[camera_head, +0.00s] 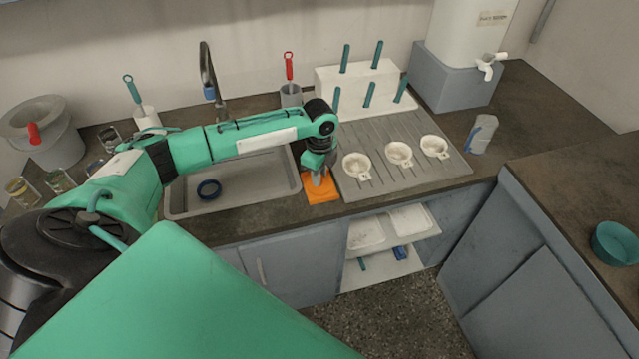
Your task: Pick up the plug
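My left arm reaches in from the left, across the sink. My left gripper (319,178) points down to the right of the sink, well apart from the round piece. It is over an orange pad (321,188) on the counter; whether it touches the pad is unclear. Its fingers are small and partly hidden, so I cannot tell whether they are open. My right gripper is not in view.
A faucet (208,70) stands behind the sink. A ribbed drainboard (390,185) with three white cups (399,154) and a white rack (358,85) is to the right. Glasses (58,181) and a grey pot (40,130) stand at the left.

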